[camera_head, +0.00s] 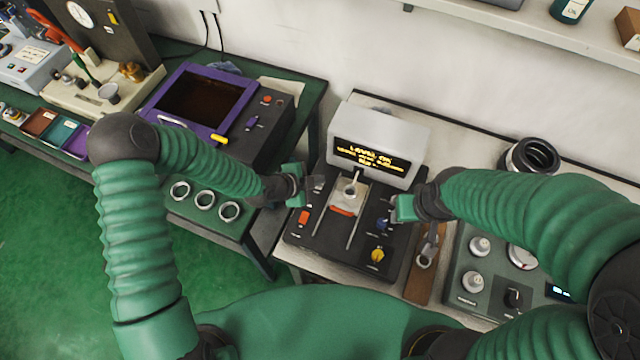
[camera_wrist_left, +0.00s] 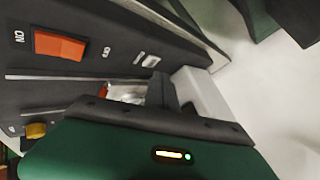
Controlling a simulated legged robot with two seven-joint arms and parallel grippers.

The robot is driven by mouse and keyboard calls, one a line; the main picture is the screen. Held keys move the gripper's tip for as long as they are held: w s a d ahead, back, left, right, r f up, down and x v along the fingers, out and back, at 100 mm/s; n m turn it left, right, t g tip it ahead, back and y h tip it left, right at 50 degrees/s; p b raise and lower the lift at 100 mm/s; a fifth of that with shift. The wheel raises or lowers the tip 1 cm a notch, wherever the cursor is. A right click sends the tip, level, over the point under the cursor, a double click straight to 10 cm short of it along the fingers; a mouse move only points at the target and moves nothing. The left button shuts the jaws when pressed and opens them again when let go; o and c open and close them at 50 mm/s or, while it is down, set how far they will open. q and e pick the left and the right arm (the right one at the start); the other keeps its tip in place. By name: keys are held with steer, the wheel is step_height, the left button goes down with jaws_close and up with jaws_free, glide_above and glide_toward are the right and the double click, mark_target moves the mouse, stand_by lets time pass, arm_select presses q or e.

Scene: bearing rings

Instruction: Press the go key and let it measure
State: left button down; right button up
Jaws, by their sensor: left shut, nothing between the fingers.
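The measuring machine (camera_head: 318,238) stands on the middle bench, with a black base and a grey display head (camera_head: 382,135) showing yellow text. A small ring (camera_head: 351,190) sits on its pale metal block. In the left wrist view, an orange ON switch (camera_wrist_left: 60,45) and a small pale key (camera_wrist_left: 151,61) show on the panel; the label beside the key looks like GO. My left gripper (camera_head: 316,183) is shut and empty over the panel's left side, its fingertips close to the pale key. I cannot tell whether they touch. My right gripper (camera_head: 393,205) is at the machine's right side; its jaws are unclear.
A yellow knob (camera_head: 377,255) and a blue control (camera_head: 382,223) are on the machine's right side. A wooden holder (camera_head: 419,280) and a grey-green instrument (camera_head: 468,255) stand to the right. A purple-framed device (camera_head: 235,92) and several rings on a green tray (camera_head: 215,226) are left.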

arm_select(q)
steer(key=shift+a, duration=0.2)
steer(key=shift+d, duration=0.1)
stand_by(0.4)
steer(key=shift+f, duration=0.1)
steer(key=shift+f+b, duration=0.25)
steer(key=shift+b, duration=0.1)
steer(key=shift+f+b, duration=0.4)
stand_by(0.4)
steer(key=shift+r, duration=0.15)
steer(key=shift+r+p, duration=0.55)
steer(key=shift+r, duration=0.1)
